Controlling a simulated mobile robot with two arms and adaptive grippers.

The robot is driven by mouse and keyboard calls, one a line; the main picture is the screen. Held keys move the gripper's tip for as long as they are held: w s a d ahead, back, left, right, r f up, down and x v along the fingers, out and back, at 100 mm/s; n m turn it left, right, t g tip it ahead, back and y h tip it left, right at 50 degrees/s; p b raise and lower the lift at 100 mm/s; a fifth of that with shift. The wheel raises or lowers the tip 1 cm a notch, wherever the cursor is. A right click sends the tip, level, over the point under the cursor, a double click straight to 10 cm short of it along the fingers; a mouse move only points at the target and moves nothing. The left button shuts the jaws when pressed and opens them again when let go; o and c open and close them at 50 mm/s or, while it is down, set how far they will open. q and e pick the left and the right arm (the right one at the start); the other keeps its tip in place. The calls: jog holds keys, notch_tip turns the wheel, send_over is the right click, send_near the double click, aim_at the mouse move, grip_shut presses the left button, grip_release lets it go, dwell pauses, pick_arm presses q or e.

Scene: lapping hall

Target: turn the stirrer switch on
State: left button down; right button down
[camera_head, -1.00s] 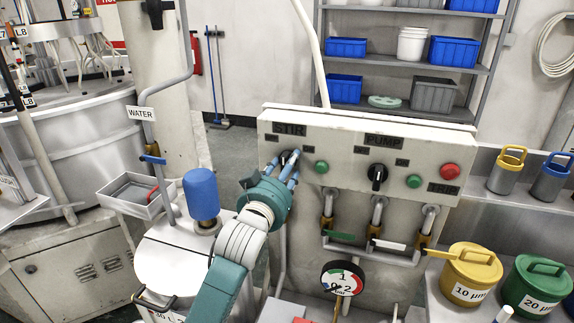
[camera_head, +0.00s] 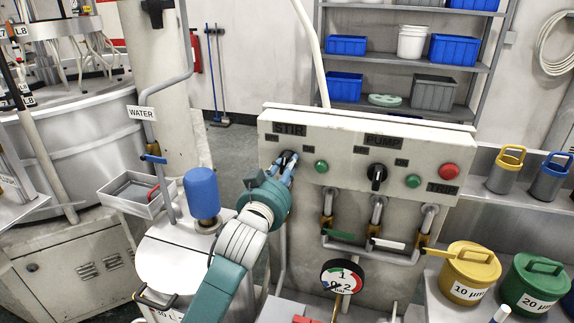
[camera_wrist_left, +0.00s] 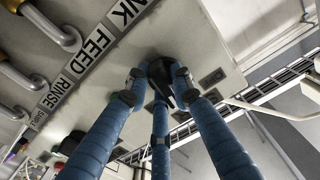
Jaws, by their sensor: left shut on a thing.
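The stirrer switch is a black rotary knob (camera_head: 288,157) under the STIR label on the grey control panel (camera_head: 340,135). My left gripper (camera_head: 284,165) has its blue fingers closed around this knob. In the left wrist view the fingers of my left gripper (camera_wrist_left: 158,88) meet at the black knob (camera_wrist_left: 160,70), which they partly hide. The exact angle of the knob is hard to tell. A second black knob (camera_head: 377,175) sits under the PUMP label. My right gripper is not in view.
A green button (camera_head: 321,166) lies just right of the gripper. Another green button (camera_head: 414,181) and a red button (camera_head: 450,171) are farther right. Pipes with valves and a gauge (camera_head: 342,277) are below the panel. A blue motor (camera_head: 202,193) stands left of my arm.

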pick_arm(q)
jog(key=m+p, duration=0.1)
jog(key=m, duration=0.1)
jog(key=m+p, duration=0.1)
jog(key=m, duration=0.2)
jog(key=shift+a+m, duration=0.2)
jog(key=shift+m, duration=0.1)
jog(key=shift+w+a+m+p, duration=0.1)
jog(key=shift+m+p, duration=0.8)
jog(key=shift+m, duration=1.3)
jog(key=shift+f, duration=0.1)
jog(key=c, duration=1.5)
grip_release()
jog(key=shift+s+a, duration=0.15)
jog(key=shift+s, duration=0.25)
jog(key=v, duration=1.1)
